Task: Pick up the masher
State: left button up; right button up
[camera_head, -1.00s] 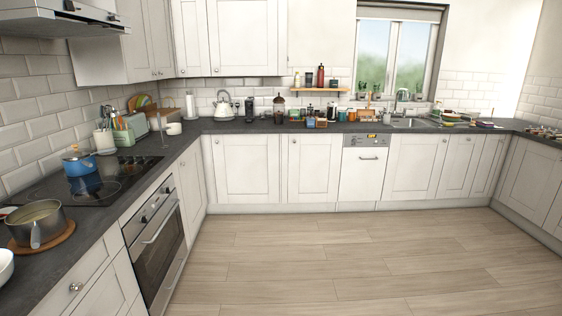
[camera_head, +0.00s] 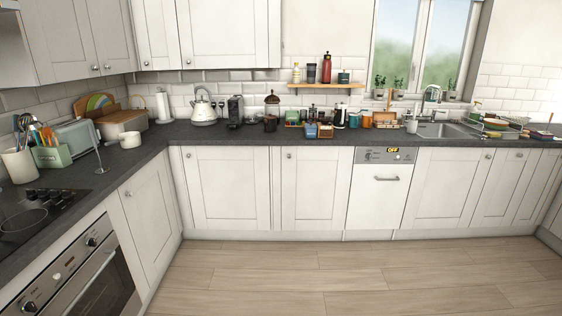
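I cannot pick out the masher with certainty. A thin, upright metal utensil with a small round foot (camera_head: 97,148) stands on the left worktop, in front of the green box; it may be the masher, but it is too small to tell. A white crock (camera_head: 18,165) at the far left holds several utensils, whose heads are partly hidden. Neither of my grippers shows in the head view.
The slate worktop (camera_head: 165,140) runs along the left and back walls. A green box (camera_head: 52,156), a white mug (camera_head: 130,139), a kettle (camera_head: 203,110) and a black hob (camera_head: 30,215) stand on or in it. A sink (camera_head: 440,130) is at right. The wooden floor (camera_head: 350,275) is clear.

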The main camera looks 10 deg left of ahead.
aim_at(103, 170)
jog(key=u, duration=0.35)
jog(key=i, duration=1.75)
jog(key=u, duration=1.8)
jog(key=i, duration=1.1)
jog(key=u, duration=1)
